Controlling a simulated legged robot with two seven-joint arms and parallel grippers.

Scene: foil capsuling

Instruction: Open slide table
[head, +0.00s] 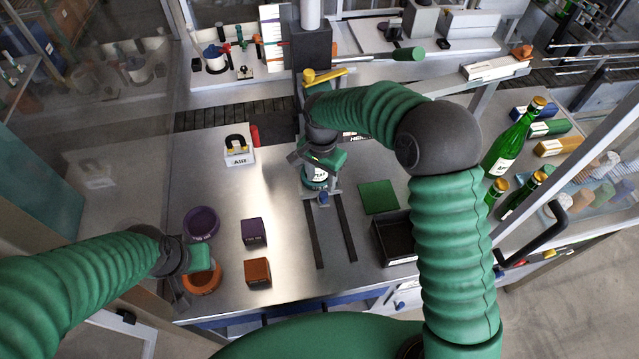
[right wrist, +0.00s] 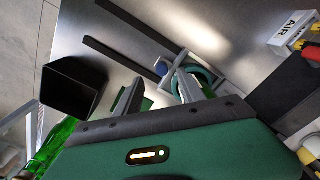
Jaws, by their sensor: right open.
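The slide table (head: 334,190) is a small grey plate at the far end of two dark rails (head: 348,232) on the steel worktop. A blue knob (head: 323,198) sits at its near edge, and a green ring shows on it. My right gripper (head: 318,158) is over the slide table and partly hides it. In the right wrist view the open fingers (right wrist: 158,88) point toward the plate (right wrist: 174,66) and blue knob (right wrist: 160,68); I cannot tell if they touch. My left gripper (head: 182,278) is beside an orange ring (head: 203,278); its fingers are unclear.
A purple ring (head: 201,223), a purple box (head: 254,231) and an orange box (head: 258,271) stand left of the rails. A green pad (head: 379,196) and black bin (head: 393,240) are to the right. Green bottles (head: 512,140) stand further right. The worktop between the rails is clear.

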